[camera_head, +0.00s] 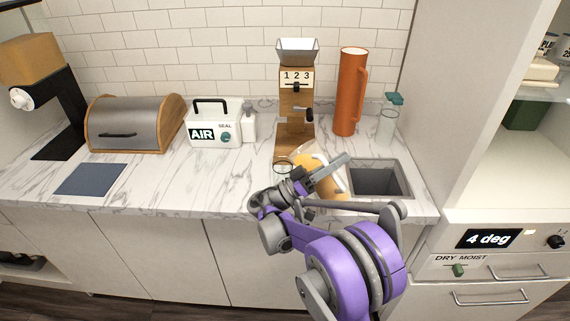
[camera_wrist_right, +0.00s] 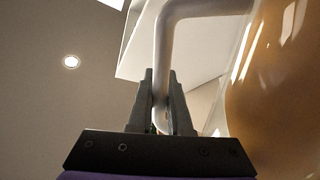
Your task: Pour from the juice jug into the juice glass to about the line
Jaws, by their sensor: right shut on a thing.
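The juice jug (camera_head: 328,178) is clear with orange juice inside and a pale handle. It is tilted at the counter's front edge, left of the sink, partly hidden by my right gripper (camera_head: 334,168). In the right wrist view my right gripper (camera_wrist_right: 160,76) is shut on the jug's handle (camera_wrist_right: 162,45), with the jug's juice-filled body (camera_wrist_right: 280,95) close on the right. A round rim (camera_head: 284,168), perhaps the juice glass, shows left of the jug by the grinder's foot. I cannot make out its line or its level. My left gripper is not in view.
A wooden grinder (camera_head: 296,100) stands behind the jug. An orange pitcher (camera_head: 350,92) and a clear bottle with a green top (camera_head: 388,125) stand behind the sink (camera_head: 375,180). A white AIR box (camera_head: 214,128) and bread bin (camera_head: 133,123) stand left.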

